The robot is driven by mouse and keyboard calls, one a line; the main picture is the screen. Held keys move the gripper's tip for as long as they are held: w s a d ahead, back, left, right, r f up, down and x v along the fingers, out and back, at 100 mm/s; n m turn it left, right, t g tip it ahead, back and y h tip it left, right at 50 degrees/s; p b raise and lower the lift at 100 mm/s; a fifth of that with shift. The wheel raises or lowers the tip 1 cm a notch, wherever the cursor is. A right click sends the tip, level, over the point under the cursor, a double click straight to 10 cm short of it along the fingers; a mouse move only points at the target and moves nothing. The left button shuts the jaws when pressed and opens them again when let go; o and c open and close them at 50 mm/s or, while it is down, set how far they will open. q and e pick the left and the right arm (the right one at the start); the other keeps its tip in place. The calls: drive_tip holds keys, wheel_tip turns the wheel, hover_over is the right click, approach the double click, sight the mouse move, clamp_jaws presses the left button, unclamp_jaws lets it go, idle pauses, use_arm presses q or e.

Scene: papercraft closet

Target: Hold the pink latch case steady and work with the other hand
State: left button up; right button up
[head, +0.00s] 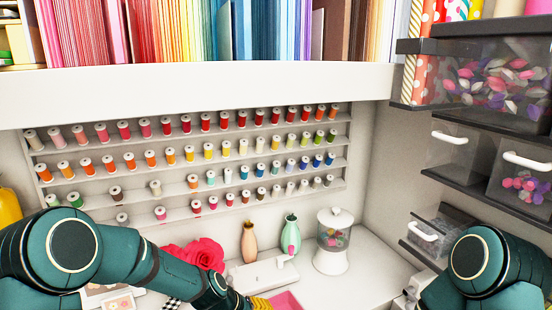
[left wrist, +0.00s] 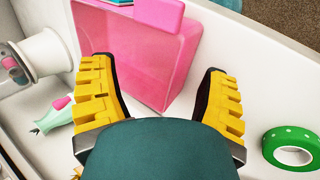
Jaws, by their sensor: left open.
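The pink latch case (left wrist: 163,48) stands on the white surface in the left wrist view, with a paler pink piece at its top edge. My left gripper (left wrist: 155,72) is open, with its yellow fingers spread to either side of the case's near part. I cannot tell whether either finger touches it. In the head view only a pink corner of the case (head: 287,300) shows at the bottom edge, beside the yellow tip of my left gripper (head: 260,303). My right arm comes in at the lower right of the head view; its gripper is out of view.
A green tape roll (left wrist: 291,148) lies right of the left gripper. Clear drawers (head: 455,145) line the right wall.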

use_arm(q)
drive_tip(key=shift+r, duration=0.1)
drive_tip(key=o, duration=0.4)
drive_tip(key=c, duration=0.5)
drive_tip(key=shift+r, duration=0.1)
drive_tip(key=shift+p+v, duration=0.45)
drive_tip(key=shift+v, duration=0.55)
drive_tip(key=shift+p+v, duration=1.1)
drive_tip(key=shift+v, duration=1.85)
drive_tip(key=shift+a, duration=0.1)
